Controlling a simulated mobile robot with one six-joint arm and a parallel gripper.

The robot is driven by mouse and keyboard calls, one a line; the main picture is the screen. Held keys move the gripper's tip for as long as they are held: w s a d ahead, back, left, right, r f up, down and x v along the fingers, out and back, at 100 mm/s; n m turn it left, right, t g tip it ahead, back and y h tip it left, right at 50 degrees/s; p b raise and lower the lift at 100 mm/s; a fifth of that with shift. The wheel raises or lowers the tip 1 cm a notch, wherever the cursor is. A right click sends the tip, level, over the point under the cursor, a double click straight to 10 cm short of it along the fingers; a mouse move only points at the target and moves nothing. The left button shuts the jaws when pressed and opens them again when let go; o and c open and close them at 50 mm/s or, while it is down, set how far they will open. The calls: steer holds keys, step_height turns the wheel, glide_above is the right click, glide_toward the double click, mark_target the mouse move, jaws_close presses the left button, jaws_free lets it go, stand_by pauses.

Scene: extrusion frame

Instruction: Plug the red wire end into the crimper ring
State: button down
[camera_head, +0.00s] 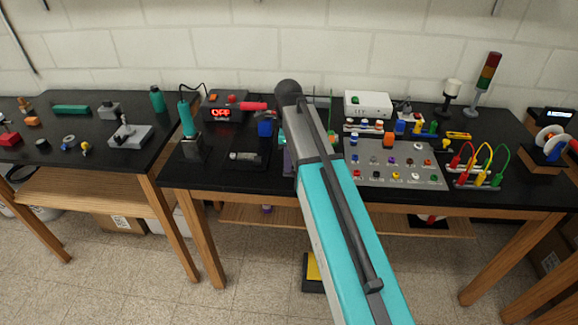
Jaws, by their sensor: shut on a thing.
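A red wire (465,150) stands as a loop with red plug ends in a small rack at the right of the middle bench, beside a yellow and a green wire. Whether this is the task's red wire I cannot tell. A red handle-like piece (253,106) lies near the box with the OFF display. I cannot make out the crimper ring. My arm crosses the middle of the picture, and its wrist end is above the bench. My gripper is hidden behind the arm, so its jaws and anything in them do not show.
A grey panel (433,181) with several coloured buttons is right of my arm. A box with a red OFF display (222,114) and a teal tool (187,117) are to the left. A stack light (485,82) stands at the back right.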

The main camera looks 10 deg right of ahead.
steer(key=shift+r+p, duration=1.65)
steer(key=shift+r, duration=0.95)
steer(key=shift+f, duration=0.15)
steer(key=shift+f+b, duration=0.4)
steer(key=shift+b, duration=0.2)
steer(key=shift+s+f+b, duration=0.5)
steer(key=shift+f+b, duration=0.05)
steer(key=shift+b, duration=0.1)
steer(key=n, duration=0.1)
steer(key=s+n+b, duration=0.1)
steer(key=n, duration=0.1)
steer(key=f+n, duration=0.1)
steer(key=n, duration=0.1)
steer(key=shift+s, duration=0.35)
steer(key=n, duration=0.2)
steer(key=s+n, duration=0.1)
steer(key=n, duration=0.2)
steer(key=shift+s+f+n+b, duration=0.1)
steer(key=shift+f+n+b, duration=0.1)
steer(key=shift+n+b, duration=0.15)
steer(key=n, duration=0.3)
steer(key=shift+s, duration=0.25)
steer(key=shift+n, duration=1.05)
steer(key=shift+n, duration=0.3)
